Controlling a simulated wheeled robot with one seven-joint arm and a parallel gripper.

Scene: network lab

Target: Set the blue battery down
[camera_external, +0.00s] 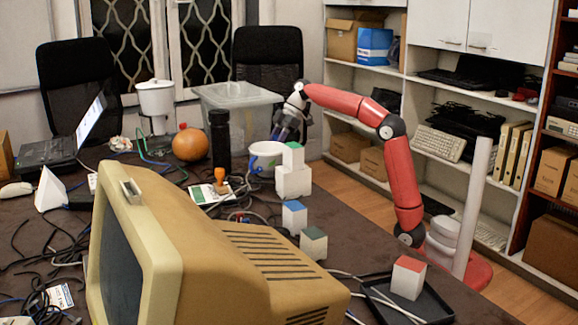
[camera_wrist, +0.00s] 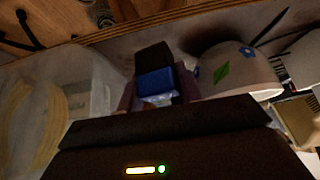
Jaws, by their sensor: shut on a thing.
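The blue battery (camera_wrist: 157,84) shows in the wrist view as a small blue block with a paler lower part, between the dark fingers of my gripper (camera_wrist: 158,95). My gripper is shut on it. In the external view my gripper (camera_external: 284,134) hangs at the end of the red arm, pointing down, near the right end of the clear plastic bin and above and behind the white bucket. The battery is too small and dark to make out there, and I cannot tell how high it is above the table.
The clear bin (camera_external: 246,98) also shows at the left of the wrist view (camera_wrist: 85,112). Stacked white blocks (camera_external: 292,182) stand beside the bucket. A dark bottle (camera_external: 220,138) and an orange ball (camera_external: 190,145) are further left.

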